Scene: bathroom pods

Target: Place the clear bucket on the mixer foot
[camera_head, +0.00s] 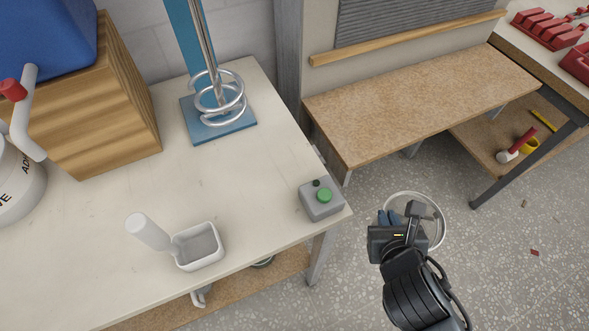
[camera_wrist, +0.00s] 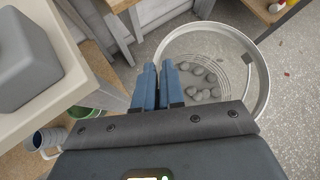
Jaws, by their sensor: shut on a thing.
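The clear bucket (camera_head: 436,226) is a see-through round tub with a pale rim, to the right of the table in the head view. In the wrist view the clear bucket (camera_wrist: 262,72) shows grey lumps inside at its bottom. My gripper (camera_head: 390,217) is shut on the bucket's near-left rim; its blue fingers also show in the wrist view (camera_wrist: 158,72). The bucket hangs over the floor. The mixer foot (camera_head: 222,129) is a blue square plate at the back of the white table, under a steel spiral whisk (camera_head: 218,98) on a blue column (camera_head: 181,25).
A grey control box with a green button (camera_head: 321,198) sits at the table's right corner. A wooden box (camera_head: 105,105) is left of the mixer. A brown bench (camera_head: 425,95) stands behind.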

